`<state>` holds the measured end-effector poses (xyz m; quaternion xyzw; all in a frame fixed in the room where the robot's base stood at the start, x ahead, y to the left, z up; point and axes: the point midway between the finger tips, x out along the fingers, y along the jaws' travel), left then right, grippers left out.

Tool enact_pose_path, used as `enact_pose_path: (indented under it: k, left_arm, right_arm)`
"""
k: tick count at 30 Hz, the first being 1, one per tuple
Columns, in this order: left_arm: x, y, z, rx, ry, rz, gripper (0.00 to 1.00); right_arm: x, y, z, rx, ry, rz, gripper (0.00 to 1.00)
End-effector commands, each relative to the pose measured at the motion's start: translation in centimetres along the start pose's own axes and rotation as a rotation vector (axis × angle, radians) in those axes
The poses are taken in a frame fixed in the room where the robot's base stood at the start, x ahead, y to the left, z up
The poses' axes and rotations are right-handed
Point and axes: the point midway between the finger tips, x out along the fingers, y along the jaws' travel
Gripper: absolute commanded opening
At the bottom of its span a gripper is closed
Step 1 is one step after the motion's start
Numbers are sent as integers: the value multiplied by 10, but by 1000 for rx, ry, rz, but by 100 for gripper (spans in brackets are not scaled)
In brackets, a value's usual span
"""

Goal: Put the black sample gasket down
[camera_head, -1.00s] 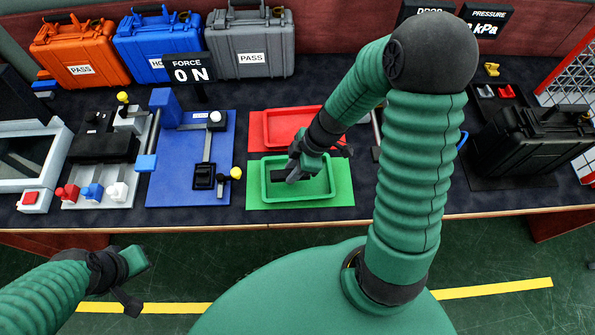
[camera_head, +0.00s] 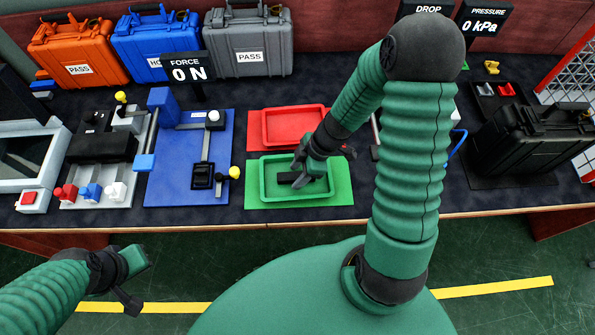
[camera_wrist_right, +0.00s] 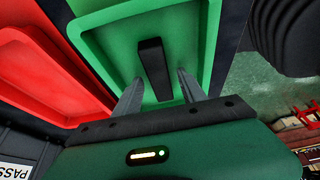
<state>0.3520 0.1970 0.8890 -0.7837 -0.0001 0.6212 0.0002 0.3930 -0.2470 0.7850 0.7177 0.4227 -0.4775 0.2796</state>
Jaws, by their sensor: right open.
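The black sample gasket (camera_wrist_right: 153,68) is a dark bar in the green tray (camera_wrist_right: 208,30) in the right wrist view. In the head view it shows as a small dark piece (camera_head: 285,177) inside the same green tray (camera_head: 262,182). My right gripper (camera_head: 299,179) is over this tray. In the right wrist view its two grey fingers (camera_wrist_right: 160,80) stand apart, one on each side of the gasket, with gaps between. I cannot tell how high the fingers are above the tray floor. My left gripper (camera_head: 136,279) hangs in front of the table, away from the trays.
A red tray (camera_head: 267,128) lies just behind the green one. A blue fixture (camera_head: 170,185) stands to the left, and a black case (camera_head: 530,145) to the right. Orange, blue and grey cases line the back. The force display (camera_head: 186,73) reads 0 N.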

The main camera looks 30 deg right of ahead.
Motion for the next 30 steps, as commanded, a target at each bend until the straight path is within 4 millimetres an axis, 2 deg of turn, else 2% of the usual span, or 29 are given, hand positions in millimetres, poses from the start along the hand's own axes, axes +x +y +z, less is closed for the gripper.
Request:
enact_pose_path:
  k: [5,12,18,23,26,30]
  left_arm:
    - [-4,0,-1,0,0,0,0]
    - [-14,0,-3,0,0,0,0]
    - [-17,0,-4,0,0,0,0]
    - [-17,0,-4,0,0,0,0]
    - [-17,0,-4,0,0,0,0]
    - [-17,0,-4,0,0,0,0]
  right_arm:
    - [-18,1,0,-1,-1,5,48]
    - [-79,1,0,0,-2,7,48]
    - [-114,1,0,1,-1,3,48]
    - [-118,-6,-5,57,-34,-7,48]
    - [-112,-19,-13,203,-110,1,48]
    - [-107,-38,-30,495,-216,97,48]
